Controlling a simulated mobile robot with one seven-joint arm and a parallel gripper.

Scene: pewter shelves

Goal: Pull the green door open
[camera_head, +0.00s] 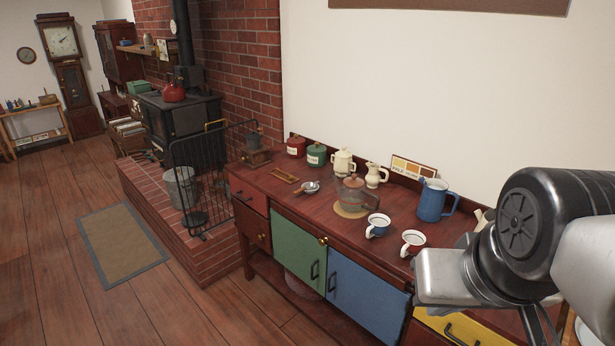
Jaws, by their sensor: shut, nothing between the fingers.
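The green door (297,250) is on the front of the low dark-red wooden cabinet, between the red fronts on the left and the blue door on the right. It looks shut, flush with the cabinet front. A black bar handle (315,270) is near its right edge, and a small brass knob (323,241) is near its top right corner. My gripper (540,328) is at the lower right, well to the right of the green door and apart from it. It is shut and empty; its fingertips are partly cut off by the picture's bottom edge.
The blue door (366,301) and a yellow drawer (460,328) are right of the green door. Mugs, a glass teapot (354,195) and a blue pitcher (434,201) stand on the cabinet top. A black fire screen (214,178) and brick hearth are left. Floor before the cabinet is clear.

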